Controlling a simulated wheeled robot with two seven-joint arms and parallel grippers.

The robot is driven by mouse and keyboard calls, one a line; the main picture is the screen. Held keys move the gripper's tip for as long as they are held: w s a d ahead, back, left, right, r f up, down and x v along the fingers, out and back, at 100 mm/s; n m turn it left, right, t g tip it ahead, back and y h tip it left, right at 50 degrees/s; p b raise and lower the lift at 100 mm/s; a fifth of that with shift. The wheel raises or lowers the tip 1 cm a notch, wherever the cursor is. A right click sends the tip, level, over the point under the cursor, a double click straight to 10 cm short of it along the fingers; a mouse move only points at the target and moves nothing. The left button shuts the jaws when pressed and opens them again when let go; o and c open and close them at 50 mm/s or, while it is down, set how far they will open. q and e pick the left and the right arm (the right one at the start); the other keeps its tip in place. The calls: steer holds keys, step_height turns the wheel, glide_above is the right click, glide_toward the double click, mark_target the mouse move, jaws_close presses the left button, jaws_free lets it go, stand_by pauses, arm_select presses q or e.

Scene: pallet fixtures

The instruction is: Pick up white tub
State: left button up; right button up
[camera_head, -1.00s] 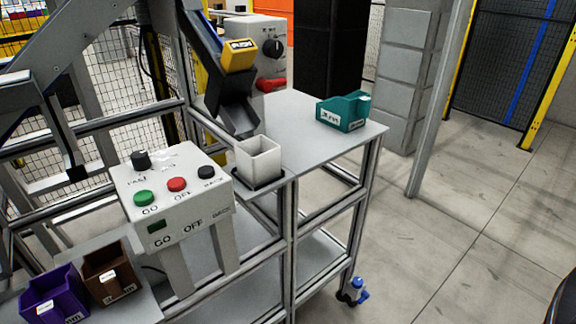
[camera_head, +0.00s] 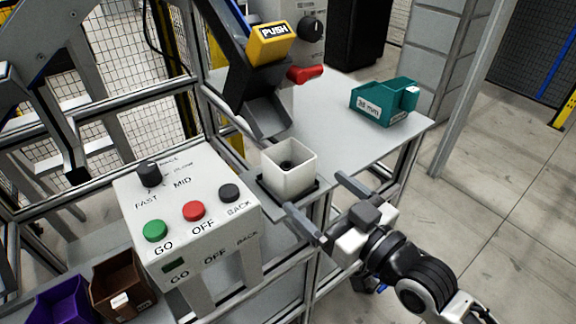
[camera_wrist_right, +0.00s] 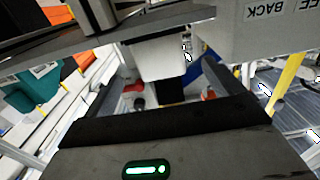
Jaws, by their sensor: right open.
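The white tub (camera_head: 286,178) stands upright on a dark base at the near corner of the grey table, below the dark chute. A small dark object shows inside it. In the right wrist view the tub (camera_wrist_right: 158,60) is seen ahead, at upper centre. My right gripper (camera_head: 314,192) is open and empty. Its two fingers point at the tub from the lower right, with the fingertips just short of it or beside its near wall; contact cannot be told. My left gripper is not in view.
A teal bin (camera_head: 373,105) sits at the table's far right. A control box (camera_head: 183,215) with knob and buttons stands left of the tub. The dark chute (camera_head: 262,112) with a yellow PUSH block (camera_head: 270,44) hangs behind it. Purple (camera_head: 62,300) and brown (camera_head: 122,282) bins are lower left.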

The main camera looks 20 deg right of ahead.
mark_target(302, 178)
steer(key=x, duration=0.4)
steer(key=shift+w, duration=0.1)
steer(key=shift+w+a+r+p, duration=0.1)
steer(key=shift+w+a+p, duration=0.1)
steer(key=shift+w+p, duration=0.15)
steer(key=x, duration=0.3)
steer(key=shift+w, duration=0.35)
steer(key=shift+w+a, duration=0.15)
steer(key=shift+w, duration=0.15)
steer(key=shift+c, duration=0.3)
steer(key=c, duration=1.1)
steer(key=shift+r, duration=0.15)
